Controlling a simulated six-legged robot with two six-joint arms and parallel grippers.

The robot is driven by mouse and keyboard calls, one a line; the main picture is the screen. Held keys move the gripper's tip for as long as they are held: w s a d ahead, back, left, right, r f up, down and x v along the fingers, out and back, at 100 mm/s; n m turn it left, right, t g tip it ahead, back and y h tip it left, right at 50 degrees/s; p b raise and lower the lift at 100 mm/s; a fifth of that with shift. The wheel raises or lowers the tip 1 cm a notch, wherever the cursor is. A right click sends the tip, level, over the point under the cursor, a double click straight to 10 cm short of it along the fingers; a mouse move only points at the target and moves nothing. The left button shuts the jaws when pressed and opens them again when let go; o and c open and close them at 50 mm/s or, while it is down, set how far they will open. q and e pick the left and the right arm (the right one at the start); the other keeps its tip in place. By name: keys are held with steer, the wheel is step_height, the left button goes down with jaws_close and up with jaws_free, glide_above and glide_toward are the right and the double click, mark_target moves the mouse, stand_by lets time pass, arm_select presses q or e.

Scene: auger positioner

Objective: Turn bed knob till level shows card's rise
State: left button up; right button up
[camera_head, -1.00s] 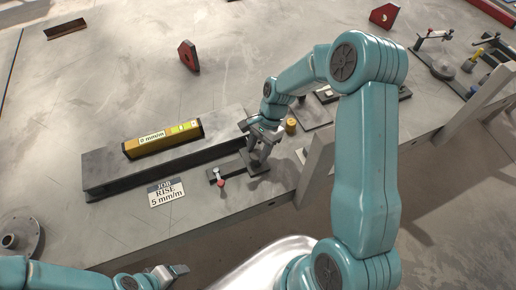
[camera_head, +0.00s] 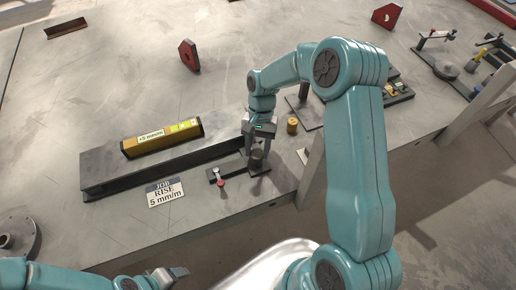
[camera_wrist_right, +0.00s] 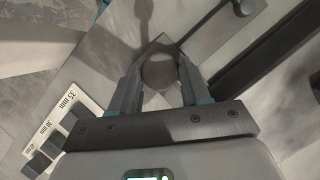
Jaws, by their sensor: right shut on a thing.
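A dark round bed knob (camera_head: 257,157) sits at the right end of the long grey bed (camera_head: 95,180). My right gripper (camera_head: 258,148) comes down over it from above and is shut on it. In the right wrist view the knob (camera_wrist_right: 158,71) lies between the two fingers. A yellow level (camera_head: 162,138) lies on the bed, and its display appears to read +5 mm/m. The card (camera_head: 165,191) in front of the bed reads JOB RISE 5 mm/m. My left gripper (camera_head: 175,272) is at the bottom left, away from the bed; its jaw opening is unclear.
A small lever with a red ball (camera_head: 221,183) stands just left of the knob. A brass cylinder (camera_head: 292,125) stands behind it. Labelled blocks (camera_wrist_right: 62,122) show in the wrist view. A round flange (camera_head: 15,235) sits at left. The table behind the bed is mostly clear.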

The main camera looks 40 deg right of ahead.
steer(key=shift+n+h, duration=0.3)
steer(key=shift+n, duration=0.3)
steer(key=o, duration=1)
steer(key=b+v, duration=0.1)
steer(key=v, duration=1.5)
steer(key=shift+w+d+r, duration=0.1)
steer(key=shift+w+d, duration=0.1)
